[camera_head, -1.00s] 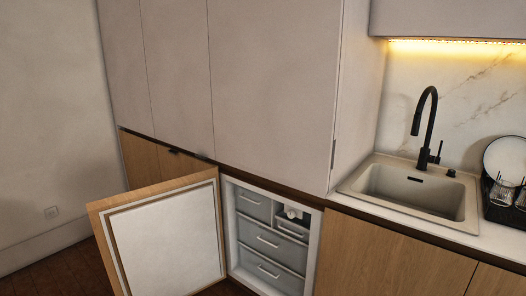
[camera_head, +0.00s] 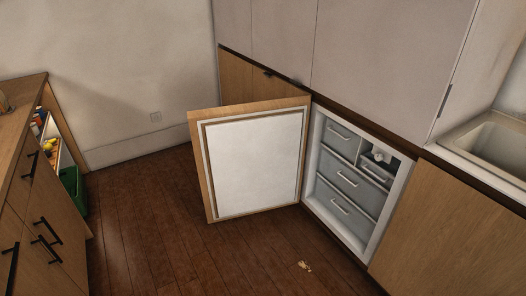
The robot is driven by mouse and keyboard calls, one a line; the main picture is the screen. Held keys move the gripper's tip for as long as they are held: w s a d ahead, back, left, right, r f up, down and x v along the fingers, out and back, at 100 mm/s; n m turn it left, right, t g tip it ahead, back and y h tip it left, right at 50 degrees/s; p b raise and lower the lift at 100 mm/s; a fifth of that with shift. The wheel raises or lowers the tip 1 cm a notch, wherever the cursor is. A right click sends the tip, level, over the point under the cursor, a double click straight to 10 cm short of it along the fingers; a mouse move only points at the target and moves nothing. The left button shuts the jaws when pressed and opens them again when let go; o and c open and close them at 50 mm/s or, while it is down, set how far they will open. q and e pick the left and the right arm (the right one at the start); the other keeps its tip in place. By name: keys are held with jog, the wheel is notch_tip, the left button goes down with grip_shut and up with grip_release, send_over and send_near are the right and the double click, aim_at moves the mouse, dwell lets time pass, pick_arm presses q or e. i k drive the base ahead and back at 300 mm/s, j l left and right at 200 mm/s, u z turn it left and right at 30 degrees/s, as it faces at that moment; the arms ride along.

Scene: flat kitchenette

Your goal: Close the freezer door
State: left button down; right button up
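The freezer door (camera_head: 252,164) stands wide open, swung out to the left of the freezer, its white inner panel with a wood-coloured frame facing me. The freezer (camera_head: 352,182) is built in under the tall grey cabinets. Its inside shows several grey drawers with light handles, and a small pale object in the compartment at upper right. Neither of my grippers shows in the view.
Wooden floor (camera_head: 150,232) is open in front of the door, with a small pale scrap (camera_head: 304,266) lying on it. A wooden counter with black-handled drawers (camera_head: 45,190) stands at left, beside a green bin (camera_head: 74,188). A sink (camera_head: 491,145) is at right.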

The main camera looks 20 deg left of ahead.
aim_at(249, 157)
jog(key=i+j+u, duration=0.25)
jog(key=u, duration=0.15)
jog(key=i+j+u, duration=0.15)
jog(key=i+u, duration=1.15)
jog(key=i, duration=1.15)
jog(key=i+j+z, duration=0.1)
jog(key=z, duration=0.3)
jog(key=i+j+z, duration=0.2)
jog(key=z, duration=0.15)
jog(key=i+j+z, duration=0.2)
jog(key=z, duration=0.2)
jog(key=i+j+z, duration=0.1)
jog(key=j+z, duration=0.15)
jog(key=z, duration=0.15)
jog(key=i+j+z, duration=0.15)
jog(key=z, duration=0.25)
jog(key=i+j+z, duration=0.1)
jog(key=j+z, duration=0.15)
jog(key=z, duration=0.2)
jog(key=j+z, duration=0.4)
jog(key=i+j+z, duration=0.1)
jog(key=z, duration=0.3)
jog(key=j+z, duration=0.6)
jog(key=k+j+z, duration=0.2)
jog(key=j, duration=0.2)
jog(key=i, duration=0.05)
